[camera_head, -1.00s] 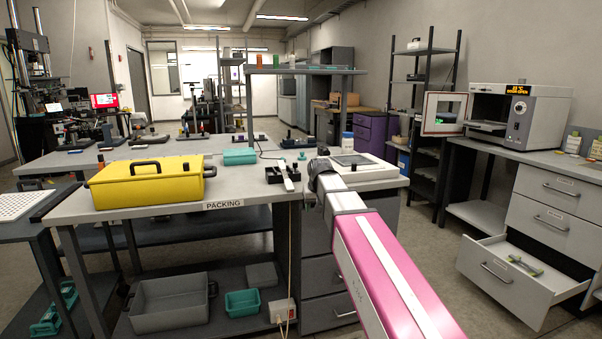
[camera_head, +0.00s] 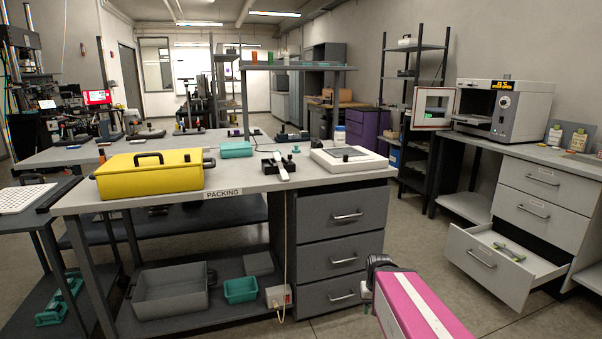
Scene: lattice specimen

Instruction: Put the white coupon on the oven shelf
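The oven (camera_head: 500,108) stands on the bench at the right, with its door (camera_head: 434,107) swung open to the left. Its display is lit and appears to read door open. The shelf inside is dark and only partly visible. I cannot surely pick out the white coupon. A long white piece (camera_head: 282,172) lies by a black holder on the packing table, and I cannot tell what it is. My pink arm reaches in from the bottom right, its dark joint in front of the grey drawers. My gripper's fingers do not show.
The packing table (camera_head: 235,184) carries a yellow case (camera_head: 150,173), a teal box (camera_head: 236,149) and a white flat device (camera_head: 349,160). Under the oven bench, a drawer (camera_head: 497,262) stands open with a green-grey tool inside. Open floor (camera_head: 415,235) lies between table and bench.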

